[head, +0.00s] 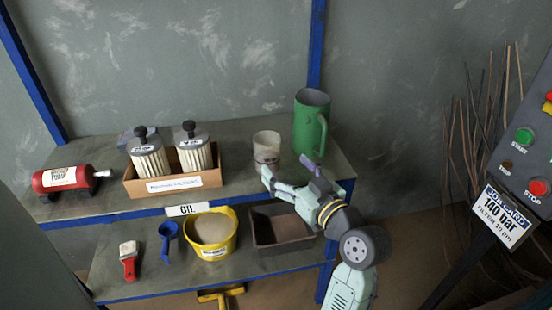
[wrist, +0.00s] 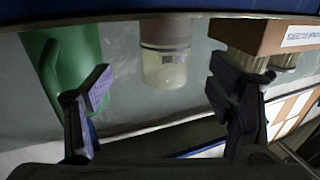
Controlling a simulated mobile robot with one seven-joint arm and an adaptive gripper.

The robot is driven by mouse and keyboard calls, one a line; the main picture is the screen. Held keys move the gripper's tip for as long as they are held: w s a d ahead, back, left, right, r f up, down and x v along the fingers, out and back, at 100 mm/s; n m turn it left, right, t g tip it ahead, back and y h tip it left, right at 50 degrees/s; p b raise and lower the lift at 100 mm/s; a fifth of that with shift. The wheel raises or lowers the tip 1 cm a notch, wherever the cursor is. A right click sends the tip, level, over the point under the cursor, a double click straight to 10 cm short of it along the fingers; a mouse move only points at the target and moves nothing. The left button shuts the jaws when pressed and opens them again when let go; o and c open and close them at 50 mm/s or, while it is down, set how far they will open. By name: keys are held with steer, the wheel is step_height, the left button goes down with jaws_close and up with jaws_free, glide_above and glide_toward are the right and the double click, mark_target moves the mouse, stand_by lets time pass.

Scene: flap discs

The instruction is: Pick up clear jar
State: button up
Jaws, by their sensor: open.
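The clear jar (head: 267,148) stands upright on the upper shelf, between the cardboard box and the green jug, in the head view. It looks greyish and see-through, with a darker band low on its side. In the wrist view the jar (wrist: 164,62) shows upside down between my fingers, some way beyond them. My gripper (head: 290,175) is just in front of the jar at the shelf's front edge. In the wrist view my gripper (wrist: 162,100) has its two fingers wide apart with nothing between the pads. I cannot tell the exact gap to the jar.
The green jug (head: 311,122) stands close right of the jar. The cardboard box (head: 172,182) with two filters is to its left, and a red cylinder (head: 67,179) lies farther left. The lower shelf holds a yellow bucket (head: 211,235) and a dark tray (head: 281,230). A control panel (head: 520,165) stands right.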

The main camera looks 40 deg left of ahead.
mark_target(274, 161)
steer(key=x, duration=0.2)
steer(key=shift+a, duration=0.25)
steer(key=x, duration=0.5)
steer(key=shift+s+a+f, duration=0.15)
steer(key=shift+a+f, duration=0.15)
steer(key=shift+a, duration=0.15)
steer(key=c, duration=1.3)
